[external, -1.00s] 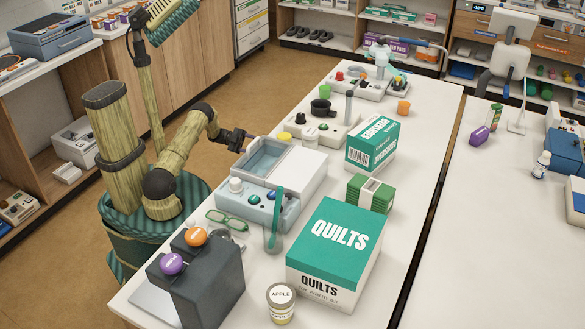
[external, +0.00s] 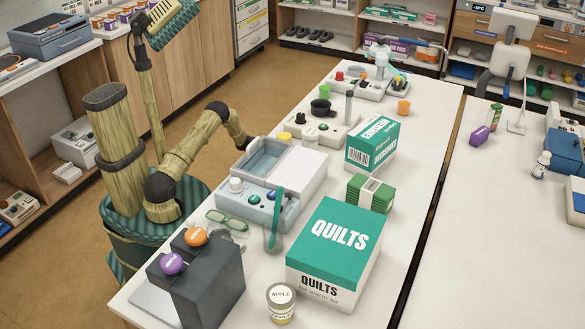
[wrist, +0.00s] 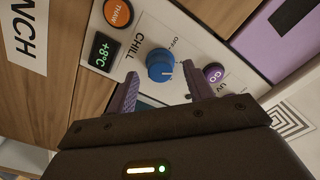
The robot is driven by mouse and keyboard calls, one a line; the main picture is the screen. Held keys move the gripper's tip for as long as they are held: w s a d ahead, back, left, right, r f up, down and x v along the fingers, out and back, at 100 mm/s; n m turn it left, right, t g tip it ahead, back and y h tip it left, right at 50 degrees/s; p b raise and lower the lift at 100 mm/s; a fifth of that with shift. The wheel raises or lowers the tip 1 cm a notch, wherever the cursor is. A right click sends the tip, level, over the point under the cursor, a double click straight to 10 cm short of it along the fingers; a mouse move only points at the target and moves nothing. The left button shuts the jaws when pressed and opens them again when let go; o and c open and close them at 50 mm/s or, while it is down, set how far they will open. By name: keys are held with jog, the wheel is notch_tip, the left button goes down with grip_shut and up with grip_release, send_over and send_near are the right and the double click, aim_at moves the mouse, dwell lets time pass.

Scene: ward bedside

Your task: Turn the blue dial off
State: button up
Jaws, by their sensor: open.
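In the wrist view the blue dial (wrist: 159,63) sits on a pale panel beside the word CHILL. My gripper (wrist: 160,82) is open, with one finger on either side just below the dial and the dial ahead between the tips. I cannot tell whether the fingers touch it. In the external view my gripper is hidden at the counter's edge, and I cannot make out this panel there.
In the wrist view an orange THAW button (wrist: 118,13), a green +8°C display (wrist: 103,51) and a purple GO button (wrist: 214,73) flank the dial. In the external view a light-blue device (external: 250,205) and a QUILTS box (external: 335,245) stand on the white counter (external: 408,210).

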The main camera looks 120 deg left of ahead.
jog(key=shift+w, duration=0.7)
jog(key=c, duration=1)
jog(key=shift+n+p, duration=0.3)
jog(key=shift+n, duration=0.2)
jog(key=n+p, duration=0.4)
jog(key=n, duration=0.6)
jog(key=shift+n, duration=0.3)
